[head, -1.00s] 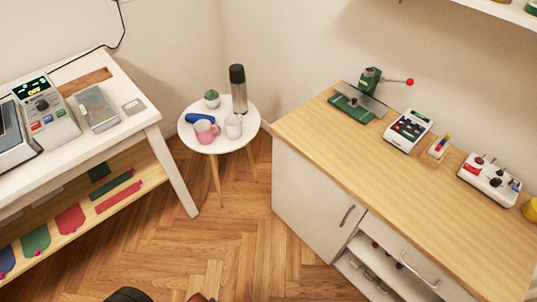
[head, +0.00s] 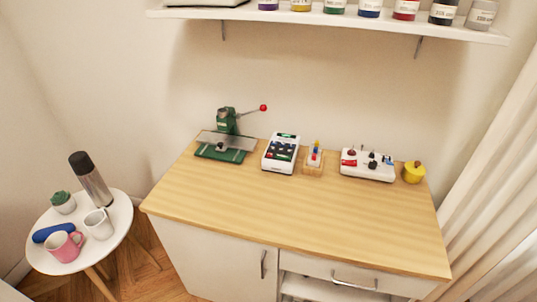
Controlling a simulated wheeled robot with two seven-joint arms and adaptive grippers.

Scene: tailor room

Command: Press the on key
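Two devices with keys stand on the wooden counter (head: 260,215) along the wall. One is a white keypad box (head: 281,153) with a green display and dark, red and green keys. The other is a white control box (head: 367,164) with a red part at its left and dark knobs on top. Their lettering is too small to read, so I cannot tell which key is the on key. Neither of my grippers shows in the head view.
A green press (head: 229,138) with a red-tipped lever, a small wooden holder (head: 314,162) and a yellow pot (head: 413,172) share the counter's back. Its front is bare. A round side table (head: 123,212) stands left; a shelf (head: 330,20) with jars hangs above; a curtain (head: 490,190) hangs right.

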